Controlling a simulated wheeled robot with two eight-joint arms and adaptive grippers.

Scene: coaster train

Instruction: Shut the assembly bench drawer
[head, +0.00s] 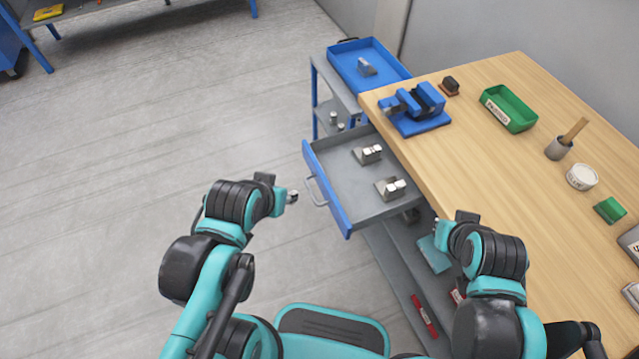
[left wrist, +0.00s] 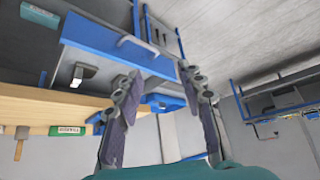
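The assembly bench drawer (head: 335,165) is pulled out from under the wooden-topped bench (head: 470,110). Its blue front (head: 328,190) carries a grey bar handle (head: 315,190). In the left wrist view the blue drawer front (left wrist: 100,52) and its handle (left wrist: 140,44) show beyond the fingers. My left gripper (head: 291,197) is just left of the handle, apart from it. In the left wrist view my left gripper (left wrist: 155,80) has its fingers spread, with nothing between them. My right gripper (head: 438,225) is by the bench's near edge, largely hidden by its own arm.
Two metal blocks (head: 368,154) (head: 390,188) lie in the drawer. A blue vise (head: 415,110) and a green bin (head: 508,108) stand on the bench. A cart with a blue tray (head: 390,62) stands behind the drawer. The floor (head: 170,120) left of the drawer is clear.

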